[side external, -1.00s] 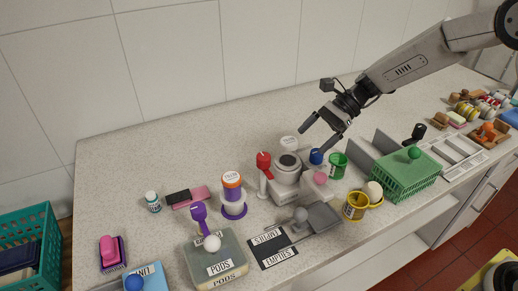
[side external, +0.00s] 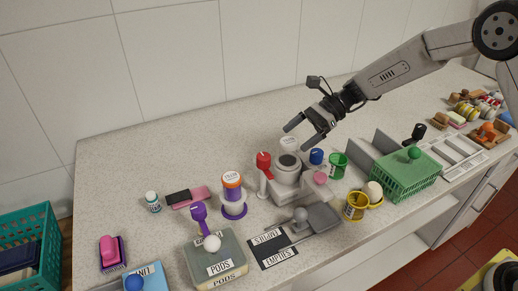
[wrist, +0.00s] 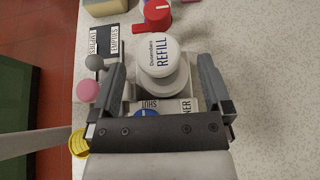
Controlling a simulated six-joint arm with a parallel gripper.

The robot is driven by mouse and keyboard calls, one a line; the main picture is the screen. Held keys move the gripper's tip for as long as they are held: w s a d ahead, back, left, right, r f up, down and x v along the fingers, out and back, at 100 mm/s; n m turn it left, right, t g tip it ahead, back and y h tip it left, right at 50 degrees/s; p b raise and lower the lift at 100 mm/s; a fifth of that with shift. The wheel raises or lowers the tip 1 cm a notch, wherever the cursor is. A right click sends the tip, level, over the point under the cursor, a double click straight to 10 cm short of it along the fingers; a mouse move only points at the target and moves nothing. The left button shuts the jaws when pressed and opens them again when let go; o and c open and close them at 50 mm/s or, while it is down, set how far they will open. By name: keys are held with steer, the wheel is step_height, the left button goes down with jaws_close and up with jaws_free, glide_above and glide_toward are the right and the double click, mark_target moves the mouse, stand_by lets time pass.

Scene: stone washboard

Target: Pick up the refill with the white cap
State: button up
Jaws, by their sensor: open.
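The refill with the white cap (wrist: 158,56) shows in the wrist view, its round white top printed "Dishwasher REFILL". My gripper (side external: 298,138) is open and empty above and close to the refill. In the wrist view the two fingers of my gripper (wrist: 162,72) lie on either side of the white cap in the picture. I cannot tell how far above it they are.
A red-topped item (side external: 263,160), a blue knob (side external: 316,156) and a green cup (side external: 337,165) are close by. An orange and purple container (side external: 232,190) stands to the left. The counter behind is clear.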

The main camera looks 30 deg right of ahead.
mark_target(292, 141)
steer(key=shift+x, duration=2.55)
steer(key=shift+s+r, duration=0.1)
steer(key=shift+r, duration=0.05)
steer(key=c, duration=1.3)
steer(key=shift+r, duration=5.05)
